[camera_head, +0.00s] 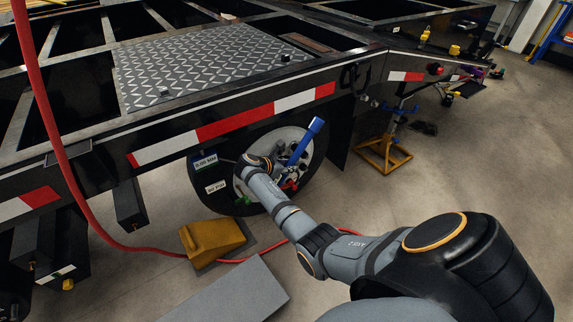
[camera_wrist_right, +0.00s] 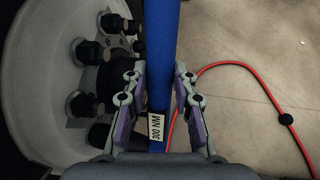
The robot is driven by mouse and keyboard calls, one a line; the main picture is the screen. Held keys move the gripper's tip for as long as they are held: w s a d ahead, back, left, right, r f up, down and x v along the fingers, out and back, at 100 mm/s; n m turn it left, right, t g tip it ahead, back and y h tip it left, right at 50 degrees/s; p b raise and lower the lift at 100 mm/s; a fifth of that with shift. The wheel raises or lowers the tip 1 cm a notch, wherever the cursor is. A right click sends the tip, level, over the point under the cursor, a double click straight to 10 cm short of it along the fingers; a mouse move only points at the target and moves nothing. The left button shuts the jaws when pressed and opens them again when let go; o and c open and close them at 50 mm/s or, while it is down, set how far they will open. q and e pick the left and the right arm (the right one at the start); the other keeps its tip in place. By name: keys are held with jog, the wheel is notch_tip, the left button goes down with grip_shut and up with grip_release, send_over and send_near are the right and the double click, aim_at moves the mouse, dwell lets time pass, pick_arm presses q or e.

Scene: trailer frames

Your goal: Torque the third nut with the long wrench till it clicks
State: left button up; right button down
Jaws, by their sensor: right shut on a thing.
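The long wrench (camera_head: 303,142) has a blue handle that stands tilted in front of the trailer wheel (camera_head: 318,152). In the right wrist view the wrench (camera_wrist_right: 161,50) runs upright through the picture, with a "300 NM" label (camera_wrist_right: 156,127). My right gripper (camera_wrist_right: 157,75) is shut on this handle, its fingers on both sides. In the head view my right gripper (camera_head: 278,172) is small beside the wheel hub. Several dark wheel nuts (camera_wrist_right: 84,50) sit inside the pale rim (camera_wrist_right: 25,125). The wrench's working end is hidden, so I cannot tell which nut it meets. My left gripper is not in view.
The trailer's side rail with red and white tape (camera_head: 235,124) runs just above the wheel. A yellow wheel chock (camera_head: 212,240) and a red hose (camera_head: 150,250) lie on the floor. A yellow jack stand (camera_head: 383,153) stands to the right.

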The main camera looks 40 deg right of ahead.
jog(key=shift+d+p, duration=0.2)
jog(key=shift+p, duration=0.15)
dwell(0.3)
jog(key=shift+d+f+y+p, duration=0.15)
jog(key=shift+d+y+p, duration=0.05)
jog(key=shift+y+p, duration=0.15)
jog(key=shift+d+f+y+p, duration=0.2)
jog(key=shift+d+y+p, duration=0.05)
jog(key=shift+p, duration=0.2)
jog(key=shift+d+f+p, duration=0.2)
jog(key=shift+p, duration=0.1)
jog(key=shift+d+f+y, duration=0.1)
jog(key=shift+y, duration=0.2)
dwell(0.4)
jog(key=shift+d+f, duration=0.1)
jog(key=shift+f, duration=0.05)
jog(key=shift+a+r+p, duration=0.3)
jog(key=shift+a+p, duration=0.05)
jog(key=shift+a, duration=0.1)
dwell(0.4)
